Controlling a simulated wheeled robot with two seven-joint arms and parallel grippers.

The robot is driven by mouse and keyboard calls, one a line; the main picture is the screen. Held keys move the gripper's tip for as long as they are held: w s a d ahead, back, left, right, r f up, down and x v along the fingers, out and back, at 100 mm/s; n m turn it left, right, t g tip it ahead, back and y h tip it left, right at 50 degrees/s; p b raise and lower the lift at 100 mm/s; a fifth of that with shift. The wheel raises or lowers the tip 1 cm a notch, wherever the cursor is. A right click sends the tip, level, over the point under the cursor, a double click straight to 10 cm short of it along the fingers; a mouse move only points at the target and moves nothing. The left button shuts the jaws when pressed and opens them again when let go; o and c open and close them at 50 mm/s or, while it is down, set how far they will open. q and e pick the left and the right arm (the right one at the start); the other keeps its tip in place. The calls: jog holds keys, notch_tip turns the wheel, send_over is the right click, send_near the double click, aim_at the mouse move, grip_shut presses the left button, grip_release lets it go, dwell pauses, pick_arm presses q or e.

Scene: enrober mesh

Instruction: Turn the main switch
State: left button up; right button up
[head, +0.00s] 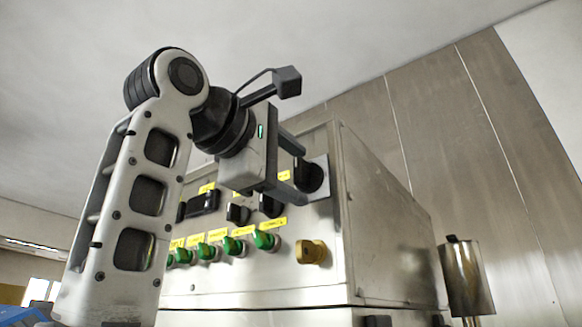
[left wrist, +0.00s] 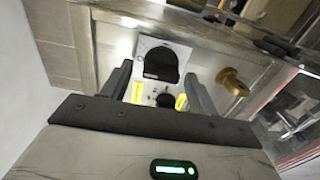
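The main switch is a black rotary knob (head: 313,177) on a pale square plate at the upper right of the steel control box's front. It also shows in the left wrist view as a dark rounded knob (left wrist: 160,62) on its plate. My left gripper (head: 296,176) is open, its two dark fingers pointing at the switch, one higher and one lower in the head view. In the left wrist view the fingers (left wrist: 158,76) stand apart on either side of the knob's line. I cannot tell whether they touch it. My right gripper is not in view.
The steel control box (head: 385,215) carries green knobs (head: 264,241) with yellow labels, other black switches (head: 237,213) and a yellow knob (head: 312,252) below the main switch. A metal cylinder (head: 466,277) stands to the right. Panelled wall lies behind.

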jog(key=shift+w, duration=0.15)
pick_arm(q)
jog(key=b+v, duration=0.4)
jog(key=v, duration=1.2)
jog(key=shift+b, duration=0.3)
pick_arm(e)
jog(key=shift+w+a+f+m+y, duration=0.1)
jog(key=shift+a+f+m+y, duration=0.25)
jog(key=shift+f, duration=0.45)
